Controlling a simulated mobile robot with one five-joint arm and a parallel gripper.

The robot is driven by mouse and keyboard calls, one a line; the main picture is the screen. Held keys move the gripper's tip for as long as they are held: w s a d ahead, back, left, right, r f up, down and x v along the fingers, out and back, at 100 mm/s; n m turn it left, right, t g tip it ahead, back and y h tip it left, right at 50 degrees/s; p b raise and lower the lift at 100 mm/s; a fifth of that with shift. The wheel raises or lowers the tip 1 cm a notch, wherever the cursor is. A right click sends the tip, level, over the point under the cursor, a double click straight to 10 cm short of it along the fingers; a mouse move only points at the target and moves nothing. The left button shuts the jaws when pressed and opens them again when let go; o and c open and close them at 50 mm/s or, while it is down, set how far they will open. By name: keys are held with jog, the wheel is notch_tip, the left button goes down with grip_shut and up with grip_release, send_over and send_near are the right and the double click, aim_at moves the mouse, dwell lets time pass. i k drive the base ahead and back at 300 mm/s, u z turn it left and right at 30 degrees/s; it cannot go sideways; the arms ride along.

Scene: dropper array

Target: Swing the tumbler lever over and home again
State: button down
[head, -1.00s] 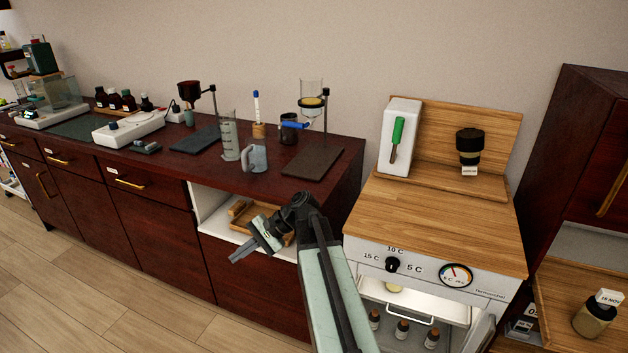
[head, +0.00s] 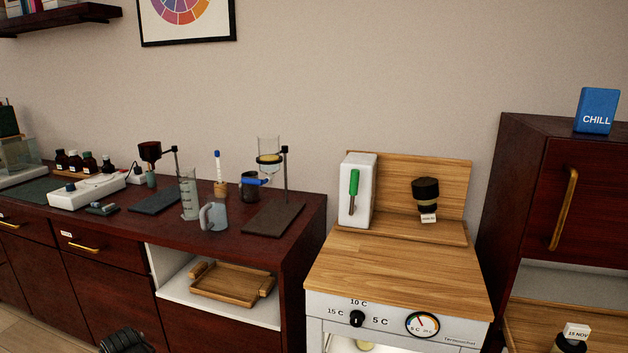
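The lever has a green grip (head: 354,182) on a thin dark shaft. It sits on the front of a white upright box (head: 366,190) on the wooden top of the cabinet at centre right. The grip is at the upper end and the shaft runs down from it, nearly upright with a slight lean. Nothing touches the lever. Only a dark part of my arm shows at the bottom left edge, far from the lever. My gripper's fingers are out of the picture.
A black-capped jar (head: 426,194) with a tag is right of the white box, before a wooden backboard (head: 395,165). A black knob (head: 356,318) and a gauge (head: 422,324) are on the cabinet front. Glassware and stands crowd the dark bench (head: 120,214) at left.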

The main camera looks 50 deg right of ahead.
aim_at(355, 182)
jog(key=u, duration=1.25)
jog(key=k, duration=1.05)
jog(key=z, duration=0.75)
jog(key=i, duration=1)
jog(key=u, duration=0.05)
